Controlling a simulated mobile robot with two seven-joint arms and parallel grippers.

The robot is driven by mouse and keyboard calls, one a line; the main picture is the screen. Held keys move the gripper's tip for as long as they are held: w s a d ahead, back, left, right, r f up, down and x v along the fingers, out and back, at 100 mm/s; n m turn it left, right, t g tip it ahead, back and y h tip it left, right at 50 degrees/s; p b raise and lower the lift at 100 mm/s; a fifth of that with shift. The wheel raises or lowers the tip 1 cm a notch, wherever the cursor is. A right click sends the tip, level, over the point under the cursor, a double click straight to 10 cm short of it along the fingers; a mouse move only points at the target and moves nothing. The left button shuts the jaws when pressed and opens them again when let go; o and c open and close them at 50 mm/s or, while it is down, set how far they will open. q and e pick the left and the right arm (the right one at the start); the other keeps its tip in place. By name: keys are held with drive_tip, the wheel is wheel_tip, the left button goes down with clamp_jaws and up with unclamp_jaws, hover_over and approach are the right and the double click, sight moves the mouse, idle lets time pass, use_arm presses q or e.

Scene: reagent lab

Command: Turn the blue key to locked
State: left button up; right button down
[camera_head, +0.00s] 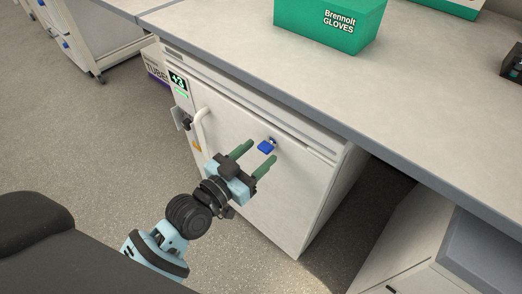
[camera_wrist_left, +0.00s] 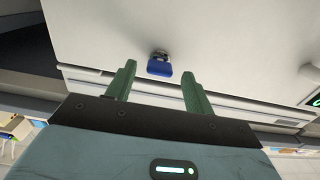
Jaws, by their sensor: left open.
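The blue key (camera_head: 266,146) sits in a lock on the upper part of the white cabinet door (camera_head: 285,185). In the left wrist view the blue key (camera_wrist_left: 159,68) shows beyond the fingertips, roughly between them, with a metal lock piece behind it. My left gripper (camera_head: 258,153) is open, its two green fingers pointing at the door. In the left wrist view the gripper (camera_wrist_left: 158,72) is empty, and the fingers look apart from the key. My right gripper is not in view.
The cabinet has a curved white handle (camera_head: 199,128) and a green-lit display (camera_head: 178,80) at its left. The grey-edged bench top (camera_head: 300,85) overhangs it and carries a green glove box (camera_head: 330,22). Open floor (camera_head: 75,135) lies to the left.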

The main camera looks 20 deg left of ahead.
use_arm(q)
drive_tip(key=shift+x, duration=0.9)
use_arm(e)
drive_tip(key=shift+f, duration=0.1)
use_arm(q)
drive_tip(key=c, duration=1)
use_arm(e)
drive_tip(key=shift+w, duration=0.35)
